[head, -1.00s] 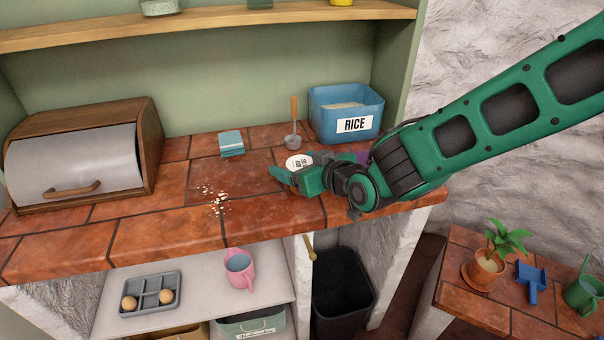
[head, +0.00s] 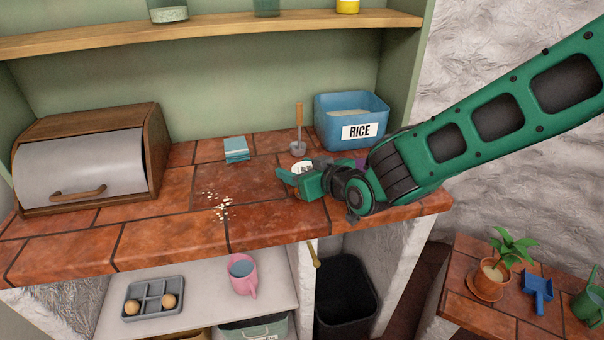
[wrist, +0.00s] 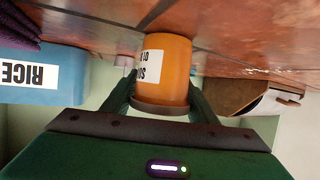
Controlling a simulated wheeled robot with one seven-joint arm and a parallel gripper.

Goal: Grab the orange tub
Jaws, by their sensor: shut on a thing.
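The orange tub (wrist: 174,68) with a white printed label shows in the wrist view, which sees the scene upside down. My gripper's (wrist: 160,96) two green fingers are on either side of the tub near its brownish rim, shut on it. The tub is at the counter surface; I cannot tell if it touches.
On the tiled counter (head: 70,255), the blue RICE bin (head: 338,131) stands behind my gripper, beside a wooden-handled scoop (head: 299,140). The bread box (head: 85,160) is at left; crumbs (head: 219,206) lie mid-counter.

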